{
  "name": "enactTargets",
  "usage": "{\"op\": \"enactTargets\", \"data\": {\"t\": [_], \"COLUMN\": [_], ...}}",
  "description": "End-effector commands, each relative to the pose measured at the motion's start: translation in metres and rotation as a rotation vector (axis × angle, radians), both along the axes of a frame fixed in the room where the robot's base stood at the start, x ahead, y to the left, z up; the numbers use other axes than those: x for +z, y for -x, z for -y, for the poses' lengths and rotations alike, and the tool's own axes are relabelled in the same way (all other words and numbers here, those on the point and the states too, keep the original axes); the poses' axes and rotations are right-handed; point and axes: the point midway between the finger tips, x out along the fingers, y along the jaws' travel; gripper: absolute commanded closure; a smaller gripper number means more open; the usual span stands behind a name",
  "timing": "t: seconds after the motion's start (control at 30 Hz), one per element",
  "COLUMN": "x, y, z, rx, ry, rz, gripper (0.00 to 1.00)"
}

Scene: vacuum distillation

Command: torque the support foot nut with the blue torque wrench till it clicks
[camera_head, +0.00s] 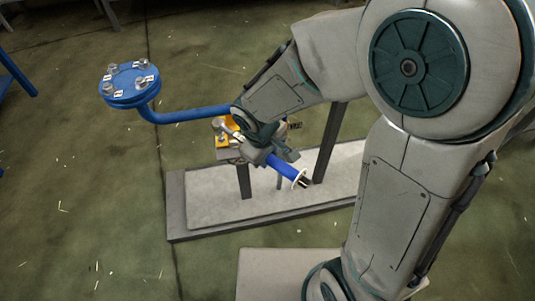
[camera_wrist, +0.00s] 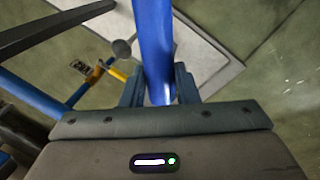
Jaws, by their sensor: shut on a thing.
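The blue torque wrench (camera_head: 283,167) is in my gripper (camera_head: 268,152), tilted down to the right in the head view, with a pale ring near its lower end. In the wrist view its blue handle (camera_wrist: 154,40) runs between the two fingers of my gripper (camera_wrist: 158,88), which are shut on it. A bright metal part (camera_head: 219,123) shows at the upper left of my gripper, over a yellow-orange piece; I cannot tell whether it is the wrench's head. The support foot nut cannot be made out, and my wrist and gripper cover part of that area.
A blue pipe (camera_head: 190,115) with a bolted flange (camera_head: 129,84) rises at the left. Dark posts (camera_head: 328,145) stand on a pale base plate (camera_head: 215,198) with a dark edge. The yellow piece (camera_wrist: 95,76) also shows in the wrist view. Green floor is open at the left.

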Motion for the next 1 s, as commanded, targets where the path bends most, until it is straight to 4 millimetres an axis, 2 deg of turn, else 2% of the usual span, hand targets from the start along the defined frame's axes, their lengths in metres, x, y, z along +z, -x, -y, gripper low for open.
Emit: {"op": "enactTargets", "data": {"t": [0.1, 0.43, 0.77, 1.0], "x": [0.01, 0.021, 0.054, 0.054], "y": [-0.001, -0.001, -0.001, -0.001], "z": [-0.001, 0.0, 0.0, 0.0], "rx": [0.0, 0.001, 0.002, 0.001], "ry": [-0.002, -0.001, -0.002, -0.001], "rz": [0.003, 0.003, 0.004, 0.003], "gripper": [1.0, 1.0, 1.0, 1.0]}}
